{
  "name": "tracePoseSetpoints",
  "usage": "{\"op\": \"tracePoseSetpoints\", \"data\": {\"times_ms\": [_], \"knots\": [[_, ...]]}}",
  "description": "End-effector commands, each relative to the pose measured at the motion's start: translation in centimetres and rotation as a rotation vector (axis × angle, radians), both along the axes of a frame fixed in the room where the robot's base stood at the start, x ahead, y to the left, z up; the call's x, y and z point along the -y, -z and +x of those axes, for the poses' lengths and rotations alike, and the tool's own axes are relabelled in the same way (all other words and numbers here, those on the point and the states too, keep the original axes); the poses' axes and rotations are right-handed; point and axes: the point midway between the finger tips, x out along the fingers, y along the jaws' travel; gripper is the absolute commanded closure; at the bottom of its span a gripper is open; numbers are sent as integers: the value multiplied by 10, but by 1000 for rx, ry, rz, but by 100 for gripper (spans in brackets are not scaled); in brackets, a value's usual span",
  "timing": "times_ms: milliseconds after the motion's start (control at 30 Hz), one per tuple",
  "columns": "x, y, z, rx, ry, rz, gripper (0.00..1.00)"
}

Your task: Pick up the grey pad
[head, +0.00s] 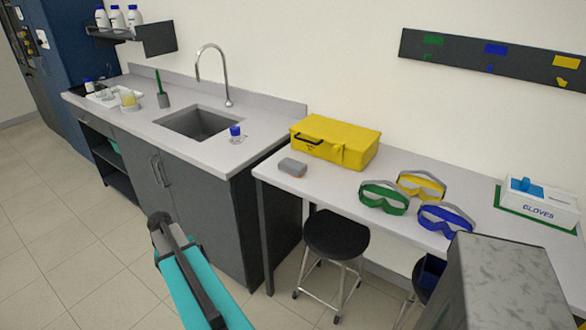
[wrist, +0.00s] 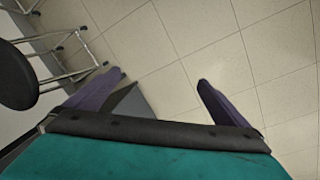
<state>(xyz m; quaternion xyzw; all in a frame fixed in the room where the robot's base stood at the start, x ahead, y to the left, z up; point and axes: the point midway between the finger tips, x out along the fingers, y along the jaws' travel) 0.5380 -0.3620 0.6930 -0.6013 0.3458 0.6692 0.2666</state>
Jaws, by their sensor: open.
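My teal arm reaches in at the bottom of the head view, well below and left of the pad. The pad does not show in the wrist view.
A yellow case (head: 335,143) stands right behind the pad. Green (head: 384,197), yellow (head: 421,185) and blue goggles (head: 446,219) lie to its right. A black stool (head: 336,234) stands under the table. The sink counter (head: 215,152) is to the left. The table around the pad's front is clear.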

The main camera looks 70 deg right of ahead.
Motion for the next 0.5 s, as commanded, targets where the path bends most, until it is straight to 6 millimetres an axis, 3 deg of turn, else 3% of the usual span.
{"op": "tracePoseSetpoints", "data": {"times_ms": [33,267,500], "knots": [[25,-14,2,16,41,-18,0],[117,-80,-10,69,218,-94,0],[209,-156,-44,121,405,-177,0]]}}
